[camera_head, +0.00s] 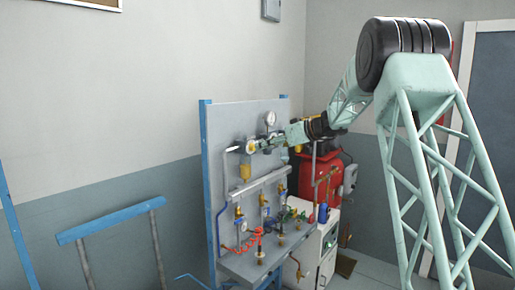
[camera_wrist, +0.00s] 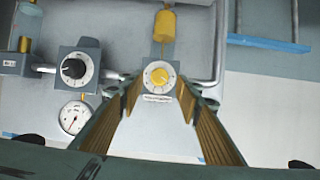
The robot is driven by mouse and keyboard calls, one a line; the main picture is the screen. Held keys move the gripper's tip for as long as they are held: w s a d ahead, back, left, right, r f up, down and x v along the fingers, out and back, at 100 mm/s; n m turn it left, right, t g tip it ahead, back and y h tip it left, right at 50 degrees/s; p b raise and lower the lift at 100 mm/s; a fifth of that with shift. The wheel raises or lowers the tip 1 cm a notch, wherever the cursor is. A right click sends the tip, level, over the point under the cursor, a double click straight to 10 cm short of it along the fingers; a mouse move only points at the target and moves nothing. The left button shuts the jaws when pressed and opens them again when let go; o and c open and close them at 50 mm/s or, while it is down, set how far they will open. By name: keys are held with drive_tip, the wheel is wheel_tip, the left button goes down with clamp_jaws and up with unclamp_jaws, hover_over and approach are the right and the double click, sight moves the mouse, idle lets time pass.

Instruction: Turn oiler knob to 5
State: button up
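A yellow knob (camera_wrist: 158,76) sits in a round white dial with marks around it, on a grey block joined to a yellow bowl (camera_wrist: 164,25); this looks like the oiler. The dial numbers are too small to read. The oiler dial (camera_head: 250,147) also shows in the head view, at the upper left of the grey panel. My gripper (camera_wrist: 159,93) is open and empty in the wrist view, with one finger on each side of the yellow knob. It faces the dial and appears not to touch the knob. In the head view my gripper (camera_head: 272,144) is close to the panel.
In the wrist view, a black knob (camera_wrist: 73,69) on a grey block and a pressure gauge (camera_wrist: 74,117) are left of the oiler. Metal pipes (camera_wrist: 112,75) join the blocks. The head view shows valves and red hoses (camera_head: 250,240) lower on the bench.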

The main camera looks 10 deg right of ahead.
sight(253, 147)
drive_tip(key=shift+x, duration=2.45)
drive_tip(key=shift+c, duration=0.5)
drive_tip(key=c, duration=0.7)
